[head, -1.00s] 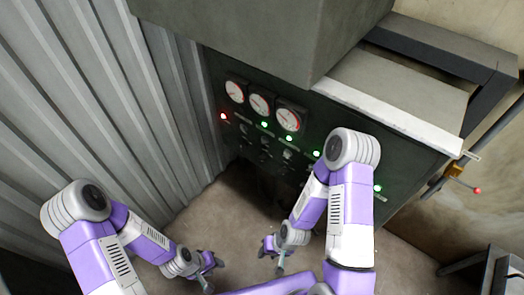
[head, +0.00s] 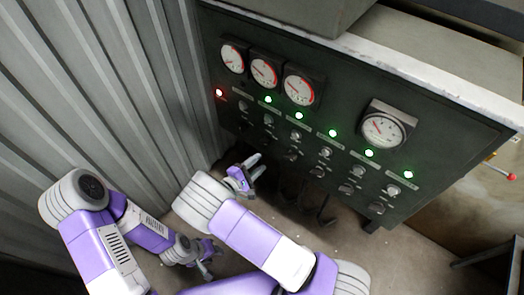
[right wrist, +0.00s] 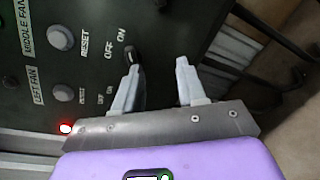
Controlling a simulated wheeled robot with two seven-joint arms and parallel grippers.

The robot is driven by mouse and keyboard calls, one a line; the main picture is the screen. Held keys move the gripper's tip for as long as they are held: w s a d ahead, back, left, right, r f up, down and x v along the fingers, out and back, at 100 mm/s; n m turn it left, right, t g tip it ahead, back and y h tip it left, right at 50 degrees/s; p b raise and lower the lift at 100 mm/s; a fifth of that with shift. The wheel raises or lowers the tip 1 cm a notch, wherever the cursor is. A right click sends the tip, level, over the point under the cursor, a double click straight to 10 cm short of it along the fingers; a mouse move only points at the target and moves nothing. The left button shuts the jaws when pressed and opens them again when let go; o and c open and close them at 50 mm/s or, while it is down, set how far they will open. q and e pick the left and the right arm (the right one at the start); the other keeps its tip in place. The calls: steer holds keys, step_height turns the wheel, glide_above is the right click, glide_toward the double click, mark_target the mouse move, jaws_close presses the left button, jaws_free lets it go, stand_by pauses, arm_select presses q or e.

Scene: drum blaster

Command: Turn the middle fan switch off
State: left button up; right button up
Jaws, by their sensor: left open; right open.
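The middle fan switch (right wrist: 134,55) is a small dark lever beside the "OFF ON" lettering in the right wrist view, in the row labelled "MIDDLE FAN". Its exact setting is hard to tell. My right gripper (right wrist: 158,78) is open and empty. Its left fingertip appears close to the switch; I cannot tell whether they touch. In the head view my right gripper (head: 253,170) is at the lower left of the control panel (head: 345,95). The panel labels are unreadable there. My left gripper (head: 207,260) is open, low and away from the panel.
The panel carries several dials, green lights and a red light (head: 219,92). A "LEFT FAN" row (right wrist: 62,92) lies beside the middle fan row. Corrugated metal (head: 110,90) closes off the left side. Dark cables (head: 310,200) hang below the panel.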

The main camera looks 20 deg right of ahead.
mark_target(263, 144)
steer(key=w+d, duration=0.1)
steer(key=w, duration=0.1)
steer(key=w+d+r+t, duration=0.1)
steer(key=w, duration=0.1)
steer(key=w+d+r+t+b, duration=0.1)
steer(key=w, duration=0.1)
steer(key=shift+w+d+r, duration=0.15)
steer(key=shift+d, duration=0.2)
steer(key=c, duration=0.7)
